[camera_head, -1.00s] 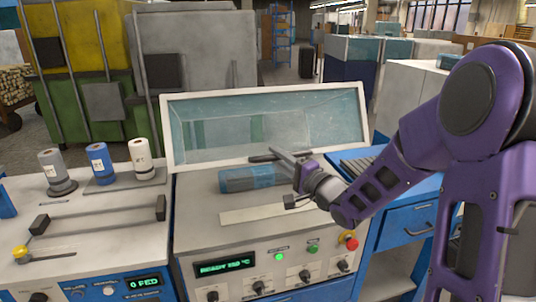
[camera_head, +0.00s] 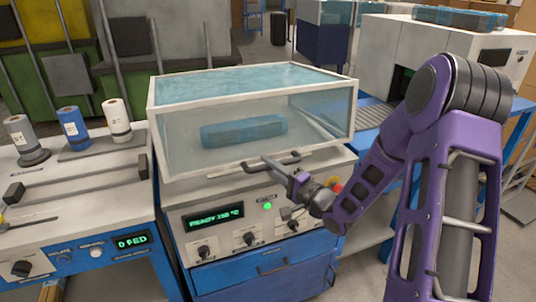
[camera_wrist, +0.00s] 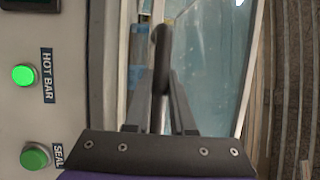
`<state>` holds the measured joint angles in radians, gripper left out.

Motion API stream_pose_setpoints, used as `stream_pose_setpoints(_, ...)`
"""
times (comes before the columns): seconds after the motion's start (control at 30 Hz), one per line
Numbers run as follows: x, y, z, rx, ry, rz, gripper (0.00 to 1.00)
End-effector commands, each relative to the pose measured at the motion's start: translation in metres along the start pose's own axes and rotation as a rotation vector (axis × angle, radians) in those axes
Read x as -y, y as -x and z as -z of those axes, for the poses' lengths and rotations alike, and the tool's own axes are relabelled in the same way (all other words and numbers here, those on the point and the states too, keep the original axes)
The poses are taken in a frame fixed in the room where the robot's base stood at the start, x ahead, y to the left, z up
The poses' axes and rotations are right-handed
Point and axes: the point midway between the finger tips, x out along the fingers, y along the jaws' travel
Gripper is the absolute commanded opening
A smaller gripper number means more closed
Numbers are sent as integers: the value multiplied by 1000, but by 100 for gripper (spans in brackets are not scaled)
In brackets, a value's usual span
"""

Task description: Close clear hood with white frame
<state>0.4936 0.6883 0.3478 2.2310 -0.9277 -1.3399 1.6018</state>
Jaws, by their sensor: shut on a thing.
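The clear hood with a white frame (camera_head: 152,125) stands over the machine top in the head view, its lower front edge at or just above the top surface; I cannot tell whether it touches. A blue wrapped bundle (camera_head: 243,131) lies inside, seen through the clear front. The hood's dark bar handle (camera_head: 270,162) is on its lower front edge. My gripper (camera_head: 272,164) is shut on this handle from the front right. In the wrist view the handle (camera_wrist: 162,45) lies between the two fingers, with the clear pane (camera_wrist: 212,60) behind.
The machine's front panel has a green display (camera_head: 214,218), a lit green button (camera_head: 267,206) and several knobs. Three rolls, grey, blue (camera_head: 73,128) and white, stand on the left bench. A blue-framed conveyor (camera_head: 376,115) and a white box machine (camera_head: 440,60) are at the right.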

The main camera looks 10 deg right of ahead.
Motion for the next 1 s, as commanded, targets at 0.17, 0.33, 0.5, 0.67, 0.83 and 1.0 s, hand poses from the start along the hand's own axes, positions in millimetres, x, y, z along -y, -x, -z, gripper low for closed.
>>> stream_pose_setpoints(0.17,-1,1,1,-2,-1,-1,0)
stream_pose_setpoints(0.33,-1,1,1,-2,-1,0,30)
stream_pose_setpoints(0.5,0,1,0,-1,0,0,52)
stream_pose_setpoints(0.67,0,1,0,-1,0,1,52)
stream_pose_setpoints(0.83,0,5,1,-1,0,0,52)
stream_pose_setpoints(1.0,0,31,1,-4,-1,-1,52)
